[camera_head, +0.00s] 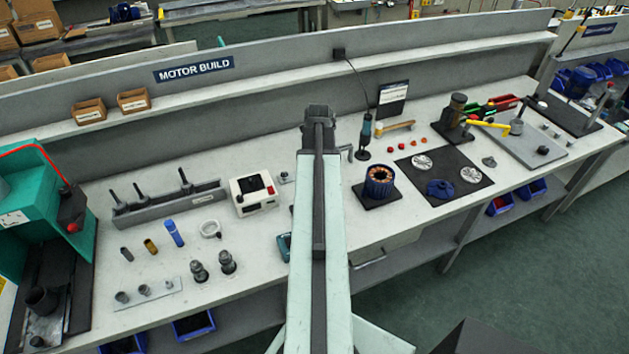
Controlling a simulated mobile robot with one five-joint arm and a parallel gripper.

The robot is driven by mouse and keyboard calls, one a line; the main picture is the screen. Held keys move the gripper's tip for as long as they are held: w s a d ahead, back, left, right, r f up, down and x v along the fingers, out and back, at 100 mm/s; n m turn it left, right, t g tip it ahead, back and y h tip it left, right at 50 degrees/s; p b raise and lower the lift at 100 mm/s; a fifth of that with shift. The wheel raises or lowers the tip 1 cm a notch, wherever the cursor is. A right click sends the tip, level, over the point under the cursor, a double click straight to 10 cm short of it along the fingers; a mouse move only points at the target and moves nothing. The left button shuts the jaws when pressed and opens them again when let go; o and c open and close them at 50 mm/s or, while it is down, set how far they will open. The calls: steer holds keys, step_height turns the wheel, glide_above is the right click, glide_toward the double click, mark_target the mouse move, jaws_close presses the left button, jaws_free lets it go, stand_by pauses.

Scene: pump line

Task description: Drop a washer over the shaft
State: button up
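My arm reaches straight up the middle of the view, over the bench. My gripper (319,113) is at its far end, small and seen from behind; its fingers and anything between them cannot be made out. Several thin dark shafts (186,178) stand upright in a grey rack (160,206) on the left. I cannot tell which shaft the task means. No washer is clearly recognisable. A pale ring (210,236) lies on the bench right of a blue tube (174,234). My gripper is apart from the rack and the ring.
A white box with a dark screen (253,195) stands left of my arm. A blue stator (379,181), a dark mat with discs (442,158) and a hanging screwdriver (366,130) are on the right. A teal machine (25,185) borders the left end.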

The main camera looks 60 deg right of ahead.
steer(key=shift+f, duration=0.35)
steer(key=o, duration=1.3)
steer(key=shift+r, duration=0.15)
step_height(320, 180, up, 5)
steer(key=p, duration=0.5)
